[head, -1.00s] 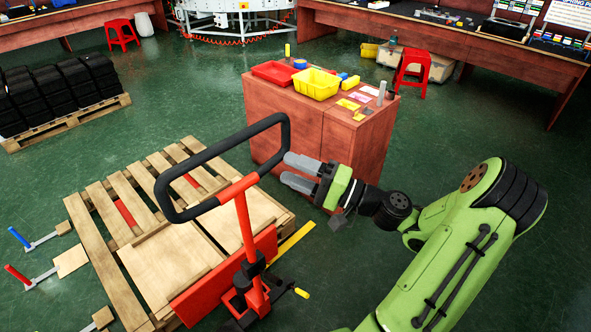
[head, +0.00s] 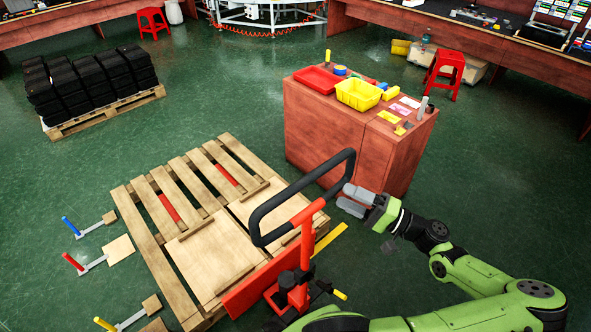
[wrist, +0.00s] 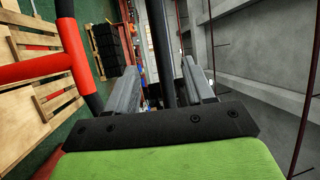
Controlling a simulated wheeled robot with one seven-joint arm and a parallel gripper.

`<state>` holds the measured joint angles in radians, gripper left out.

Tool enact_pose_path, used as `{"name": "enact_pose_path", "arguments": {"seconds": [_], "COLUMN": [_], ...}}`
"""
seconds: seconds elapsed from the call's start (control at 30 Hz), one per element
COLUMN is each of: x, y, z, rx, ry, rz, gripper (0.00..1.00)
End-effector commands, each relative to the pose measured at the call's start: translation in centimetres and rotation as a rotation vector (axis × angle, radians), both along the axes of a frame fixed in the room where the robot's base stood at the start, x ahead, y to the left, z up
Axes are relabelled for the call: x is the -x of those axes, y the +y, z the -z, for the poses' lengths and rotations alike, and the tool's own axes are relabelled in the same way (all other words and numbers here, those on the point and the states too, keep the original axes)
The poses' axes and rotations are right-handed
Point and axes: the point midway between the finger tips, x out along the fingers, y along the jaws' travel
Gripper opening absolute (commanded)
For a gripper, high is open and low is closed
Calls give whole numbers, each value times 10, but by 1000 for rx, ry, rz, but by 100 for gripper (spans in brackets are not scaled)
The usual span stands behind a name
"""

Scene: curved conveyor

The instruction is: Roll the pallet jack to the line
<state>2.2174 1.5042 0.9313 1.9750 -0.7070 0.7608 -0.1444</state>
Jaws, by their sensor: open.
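The red pallet jack (head: 291,286) stands with its forks in the wooden pallet (head: 158,239). Its black loop handle (head: 262,210) rises on a red stem, tilted over the pallet. My gripper (head: 352,200) is open at the right side of the loop. In the wrist view, a dark bar of the handle (wrist: 160,55) runs between the two grey fingers of my gripper (wrist: 148,88). Whether the fingers touch the bar cannot be told. The red handle stem (wrist: 35,70) shows at the left of that view.
A red-brown cabinet (head: 318,129) with a yellow bin (head: 358,94) and a red tray stands just behind my gripper. A pallet of black crates (head: 108,118) is at the far left. Small levers with coloured handles (head: 73,261) line the pallet's left. Green floor is open between pallet and crates.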

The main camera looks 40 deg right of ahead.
Motion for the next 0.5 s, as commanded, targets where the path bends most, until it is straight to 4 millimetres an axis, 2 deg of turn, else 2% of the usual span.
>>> {"name": "enact_pose_path", "arguments": {"seconds": [0.03, 0.3, 0.5], "x": [-13, -74, -105], "y": [7, 36, 49], "z": [-5, -18, -23], "rx": [-2, -2, 0], "ry": [-3, -3, -1], "rz": [-9, -8, -4], "gripper": [53, 53, 53]}}
